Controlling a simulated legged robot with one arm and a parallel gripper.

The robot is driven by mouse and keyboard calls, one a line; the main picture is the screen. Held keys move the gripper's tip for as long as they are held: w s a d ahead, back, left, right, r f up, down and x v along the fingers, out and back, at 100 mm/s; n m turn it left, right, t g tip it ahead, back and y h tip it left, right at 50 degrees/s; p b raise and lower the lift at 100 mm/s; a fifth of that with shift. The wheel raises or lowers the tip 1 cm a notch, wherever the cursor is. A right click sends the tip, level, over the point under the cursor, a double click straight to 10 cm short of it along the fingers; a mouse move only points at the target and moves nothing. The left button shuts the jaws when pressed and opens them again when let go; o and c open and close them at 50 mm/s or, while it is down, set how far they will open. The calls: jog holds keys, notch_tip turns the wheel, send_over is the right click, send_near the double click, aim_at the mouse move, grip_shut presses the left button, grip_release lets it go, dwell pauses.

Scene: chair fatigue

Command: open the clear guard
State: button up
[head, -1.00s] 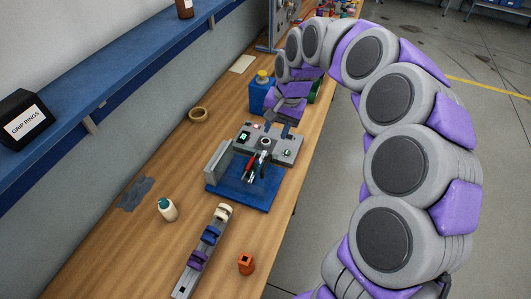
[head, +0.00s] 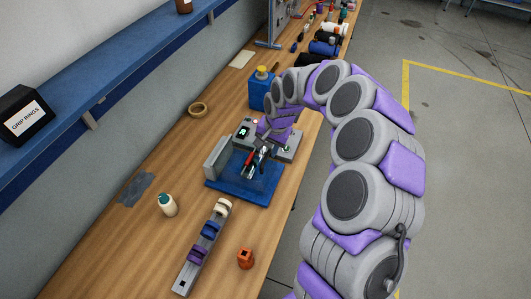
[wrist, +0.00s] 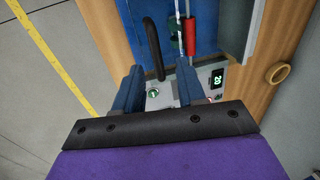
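The test machine has a blue base plate (head: 262,187), a grey block at its left side and a grey control panel (head: 290,147) behind. The clear guard is see-through, and I cannot make out its outline. A black curved handle (wrist: 153,48) shows in the wrist view, just beyond my fingertips and roughly between them. A red-handled part (wrist: 190,35) stands to its right. My gripper (wrist: 158,84) is open, with its two blue fingers apart over the panel and nothing held between them. In the head view, my gripper (head: 262,149) is partly hidden by my wrist.
A numeric display (wrist: 218,78) is on the panel. A blue container (head: 260,92) with a yellow cap stands behind the machine. A tape ring (head: 198,109), a bottle (head: 168,204), a rack (head: 202,246) and an orange part (head: 245,258) are on the bench.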

aim_at(266, 156)
notch_tip(266, 156, down, 3)
jog(key=shift+d+f, duration=0.1)
jog(key=shift+d, duration=0.05)
jog(key=shift+w+f, duration=0.1)
jog(key=shift+f, duration=0.05)
jog(key=shift+a, duration=0.2)
jog(key=shift+a, duration=0.2)
jog(key=shift+c, duration=0.3)
jog(key=shift+d, duration=0.15)
grip_shut()
